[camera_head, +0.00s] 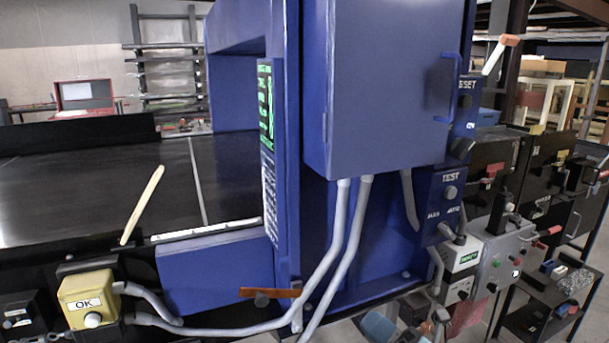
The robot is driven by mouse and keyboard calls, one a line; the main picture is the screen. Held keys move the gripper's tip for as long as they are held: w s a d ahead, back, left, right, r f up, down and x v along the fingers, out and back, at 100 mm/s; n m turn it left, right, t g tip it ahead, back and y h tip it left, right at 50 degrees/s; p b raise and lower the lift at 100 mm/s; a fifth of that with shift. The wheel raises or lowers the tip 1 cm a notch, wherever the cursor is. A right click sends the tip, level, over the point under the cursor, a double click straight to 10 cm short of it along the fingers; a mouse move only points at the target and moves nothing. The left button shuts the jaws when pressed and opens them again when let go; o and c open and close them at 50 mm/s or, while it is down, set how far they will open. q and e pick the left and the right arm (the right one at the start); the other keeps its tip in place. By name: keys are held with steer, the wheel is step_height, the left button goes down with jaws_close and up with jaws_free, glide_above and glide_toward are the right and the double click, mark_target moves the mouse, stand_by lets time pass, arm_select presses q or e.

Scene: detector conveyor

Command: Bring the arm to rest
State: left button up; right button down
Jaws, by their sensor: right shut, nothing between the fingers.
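My right gripper (438,317) shows small and partly cut off at the bottom edge of the head view, right of centre. It is shut and holds nothing. It is below the blue machine housing, close in the picture to the lower control boxes; I cannot tell how far it stands from them. My left gripper is not in view.
A blue detector cabinet (385,90) fills the middle, with grey conduits below it. A dark conveyor belt (80,195) runs at left, with a pale stick (142,205) over it. A yellow OK button box (88,298) is at lower left. Control boxes (500,262) stand at right.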

steer(key=s+d+f+m+t+h, duration=0.2)
steer(key=f+m+h, duration=0.3)
steer(key=f+m, duration=0.35)
steer(key=s+d+f+m+t+h, duration=0.1)
steer(key=s+d+f+m+h, duration=0.2)
steer(key=f+m+h, duration=0.35)
steer(key=s+d+f+m+g+h, duration=0.1)
steer(key=s+f+m+g, duration=0.2)
steer(key=s+f+m, duration=0.4)
steer(key=s+d+f+m+g+h+p, duration=0.1)
steer(key=s+d+f+m+g+h, duration=0.1)
steer(key=s+f+m, duration=0.5)
step_height(320, 180, down, 3)
steer(key=shift+s+r+m+g, duration=0.1)
steer(key=shift+s+m+g, duration=0.3)
steer(key=shift+m+g, duration=0.15)
